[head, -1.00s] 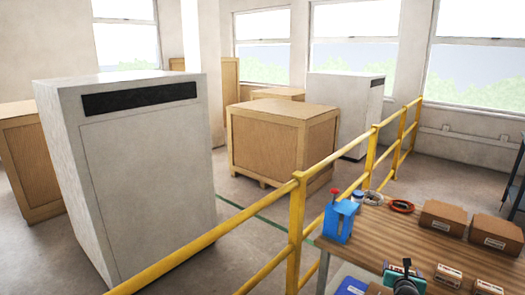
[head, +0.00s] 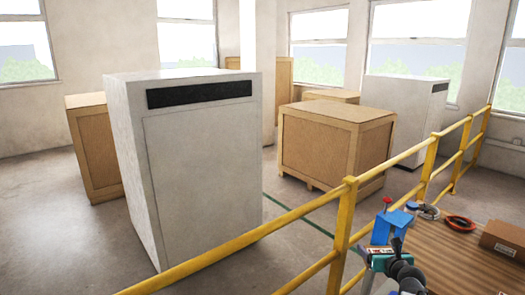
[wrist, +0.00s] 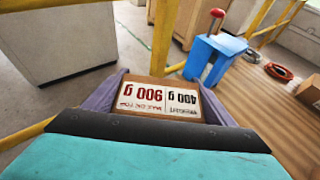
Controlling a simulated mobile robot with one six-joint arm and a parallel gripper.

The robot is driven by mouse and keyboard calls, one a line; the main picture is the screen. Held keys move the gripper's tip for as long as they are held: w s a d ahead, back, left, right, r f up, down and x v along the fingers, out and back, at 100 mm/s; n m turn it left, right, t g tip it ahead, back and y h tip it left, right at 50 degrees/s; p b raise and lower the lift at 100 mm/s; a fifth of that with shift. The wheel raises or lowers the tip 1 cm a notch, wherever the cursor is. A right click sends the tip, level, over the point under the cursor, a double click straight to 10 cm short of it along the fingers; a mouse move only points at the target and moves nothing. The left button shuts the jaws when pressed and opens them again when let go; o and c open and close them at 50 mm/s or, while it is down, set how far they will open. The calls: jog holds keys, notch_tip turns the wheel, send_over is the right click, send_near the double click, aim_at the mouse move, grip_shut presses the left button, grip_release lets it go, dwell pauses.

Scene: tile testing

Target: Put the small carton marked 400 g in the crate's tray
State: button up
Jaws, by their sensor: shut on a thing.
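A small brown carton (wrist: 160,98) is between the fingers of my gripper (wrist: 163,80) in the wrist view. Its white label reads upside down, with "400 g" in black and "900 g" in red. My gripper is shut on it, one finger on each side. In the head view my gripper (head: 384,258) shows at the lower right, in front of the blue stand and near the table's left end. The crate's tray cannot be made out in these frames.
A blue stand with a red knob (head: 386,228) is on the wooden table (head: 455,262), with tape rolls (head: 461,223) and a brown box (head: 503,240). A yellow railing (head: 344,215) runs left of the table. Beyond it are a grey cabinet (head: 200,160) and wooden crates (head: 335,145).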

jog(key=a+r+n+g+y, duration=0.1)
jog(key=a+r+n+y, duration=0.2)
jog(key=a, duration=0.6)
jog(key=a+n+y, duration=0.3)
jog(key=a+y, duration=0.1)
jog(key=a, duration=0.5)
jog(key=s+a+n+g+y, duration=0.4)
jog(key=s+a+n+y, duration=0.1)
jog(key=s+a, duration=0.2)
jog(key=shift+s+a+n+g, duration=0.3)
jog(key=shift+s+a, duration=0.05)
jog(key=shift+s, duration=0.05)
jog(key=shift+d+r, duration=0.1)
jog(key=d, duration=0.6)
jog(key=shift+d, duration=0.4)
